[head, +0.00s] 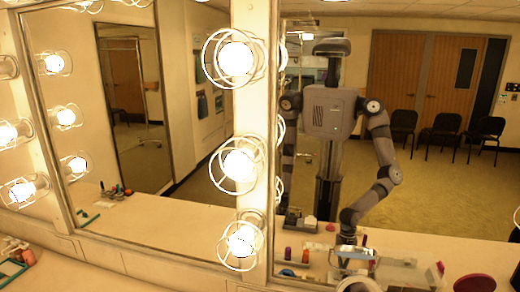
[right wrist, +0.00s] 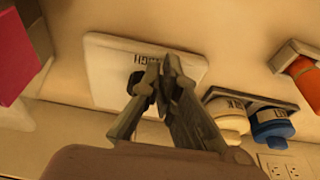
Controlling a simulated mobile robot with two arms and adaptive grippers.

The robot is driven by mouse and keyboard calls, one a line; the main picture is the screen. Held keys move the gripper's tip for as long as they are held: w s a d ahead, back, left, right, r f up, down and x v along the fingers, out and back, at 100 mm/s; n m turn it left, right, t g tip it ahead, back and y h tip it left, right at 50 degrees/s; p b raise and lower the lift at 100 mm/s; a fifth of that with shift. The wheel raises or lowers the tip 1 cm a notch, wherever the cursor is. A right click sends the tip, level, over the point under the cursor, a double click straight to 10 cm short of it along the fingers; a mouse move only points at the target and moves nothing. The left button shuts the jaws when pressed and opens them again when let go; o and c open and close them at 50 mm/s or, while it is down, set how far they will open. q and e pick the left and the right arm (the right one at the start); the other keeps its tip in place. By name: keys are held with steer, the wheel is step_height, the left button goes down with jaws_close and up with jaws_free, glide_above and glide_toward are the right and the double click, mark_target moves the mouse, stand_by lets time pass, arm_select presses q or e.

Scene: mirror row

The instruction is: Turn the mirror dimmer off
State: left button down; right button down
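In the right wrist view, a pale, roughly square plate (right wrist: 102,68) with a dark printed label lies behind my fingers; it appears to be the mirror dimmer. A dark round knob (right wrist: 136,79) on it shows just left of my fingertips, partly hidden by a finger. My right gripper (right wrist: 160,70) is over the plate, its fingertips close together with nothing visible between them. I cannot tell whether a finger touches the knob. In the head view the mirror bulbs (head: 237,59) glow brightly. My left gripper is not clearly in view.
In the right wrist view, a pink block (right wrist: 18,60) is at left, an orange cylinder (right wrist: 302,82) at right, and a rack with a white bottle (right wrist: 230,122) and blue bottle (right wrist: 271,127) beside the plate. The head view shows mirrors (head: 440,200) reflecting me, and small items on the counter.

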step_height(320, 180, up, 3)
steer(key=p, duration=0.2)
steer(key=shift+p, duration=0.35)
steer(key=shift+r+p, duration=0.4)
steer(key=shift+r, duration=1.15)
steer(key=shift+w+b, duration=0.1)
steer(key=shift+b, duration=0.2)
